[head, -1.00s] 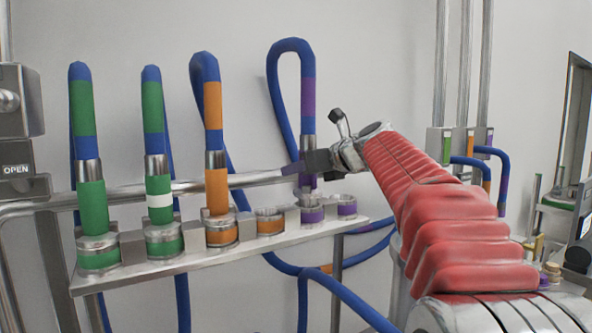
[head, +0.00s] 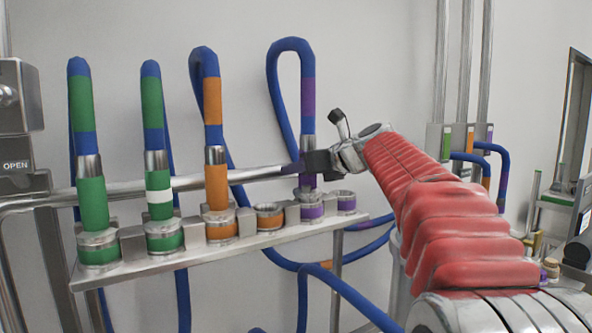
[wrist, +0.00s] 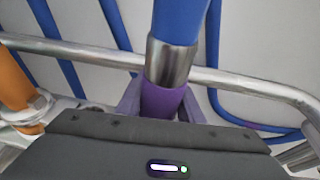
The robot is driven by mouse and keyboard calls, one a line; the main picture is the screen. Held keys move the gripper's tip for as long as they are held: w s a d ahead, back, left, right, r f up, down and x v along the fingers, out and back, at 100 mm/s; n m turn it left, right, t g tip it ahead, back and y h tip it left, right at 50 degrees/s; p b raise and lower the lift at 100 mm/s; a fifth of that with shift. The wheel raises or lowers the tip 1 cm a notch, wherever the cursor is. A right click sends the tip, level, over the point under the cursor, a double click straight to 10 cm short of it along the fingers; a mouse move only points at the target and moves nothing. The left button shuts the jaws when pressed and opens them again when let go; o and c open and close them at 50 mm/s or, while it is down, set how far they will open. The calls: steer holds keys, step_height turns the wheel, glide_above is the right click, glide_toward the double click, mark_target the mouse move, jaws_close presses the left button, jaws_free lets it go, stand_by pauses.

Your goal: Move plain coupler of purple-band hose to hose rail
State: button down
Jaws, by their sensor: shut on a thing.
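The purple-band hose (head: 307,95) is a blue hose looping upward, with a purple band above a steel collar. My gripper (head: 312,163) is shut around its coupler (wrist: 163,103), which is purple below the steel collar in the wrist view. No white stripe shows on the visible part, but the jaws hide some of it. The coupler hangs upright over the left purple socket (head: 311,211) of the hose rail (head: 180,258). Its lower end meets or overlaps the socket's rim; I cannot tell whether it is inside. The right purple socket (head: 346,203) is empty.
Two green couplers (head: 92,205) and an orange coupler (head: 216,187) stand in sockets to the left. An orange socket (head: 268,216) beside them is empty. A steel bar (head: 262,174) runs behind the hoses. More hoses hang at the right wall.

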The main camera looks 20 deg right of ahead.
steer(key=shift+f, duration=0.65)
stand_by(1.1)
steer(key=c, duration=1.1)
jaws_free()
steer(key=v, duration=1.3)
steer(key=shift+s+d+r, duration=0.1)
steer(key=shift+s+d, duration=0.05)
steer(key=shift+s, duration=0.25)
